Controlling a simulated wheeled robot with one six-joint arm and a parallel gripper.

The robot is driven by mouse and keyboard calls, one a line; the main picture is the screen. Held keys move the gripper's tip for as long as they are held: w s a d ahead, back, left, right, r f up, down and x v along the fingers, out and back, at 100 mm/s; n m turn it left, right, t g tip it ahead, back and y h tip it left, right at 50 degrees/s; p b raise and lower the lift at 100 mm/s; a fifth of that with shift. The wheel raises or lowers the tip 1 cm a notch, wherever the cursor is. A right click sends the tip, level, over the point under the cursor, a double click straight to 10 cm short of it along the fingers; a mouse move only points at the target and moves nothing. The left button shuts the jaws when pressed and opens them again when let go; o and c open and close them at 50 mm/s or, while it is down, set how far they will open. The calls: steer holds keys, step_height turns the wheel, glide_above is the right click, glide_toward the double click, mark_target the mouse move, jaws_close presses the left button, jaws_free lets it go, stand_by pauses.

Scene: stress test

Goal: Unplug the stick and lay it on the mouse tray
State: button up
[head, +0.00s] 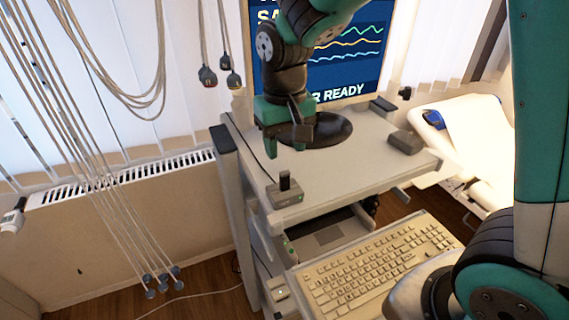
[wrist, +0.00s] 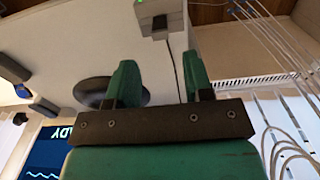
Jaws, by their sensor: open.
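The dark stick (head: 285,180) stands upright in a small grey hub (head: 287,195) at the near left corner of the cart's top. In the wrist view the hub (wrist: 150,5) is at the top edge, with the dark stick (wrist: 160,22) on it. My gripper (head: 284,148) is open and empty, above and a little beyond the stick, not touching it. Its fingers also show in the wrist view (wrist: 160,85), apart with nothing between. I cannot surely pick out the mouse tray; a grey pull-out surface (head: 330,236) shows below the top, partly hidden.
A monitor (head: 345,70) stands on a round dark base behind my gripper. A small grey box (head: 405,142) lies at the top's right. A keyboard (head: 380,268) is in front, lower down. Cables (head: 100,190) hang at left. The top's middle is mostly clear.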

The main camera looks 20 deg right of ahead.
mark_target(284, 172)
steer(key=shift+f, duration=0.1)
step_height(284, 172, down, 9)
steer(key=b, duration=0.7)
stand_by(1.4)
jaws_close()
steer(key=shift+r, duration=0.2)
steer(key=shift+r+p, duration=2.75)
steer(key=shift+r, duration=0.15)
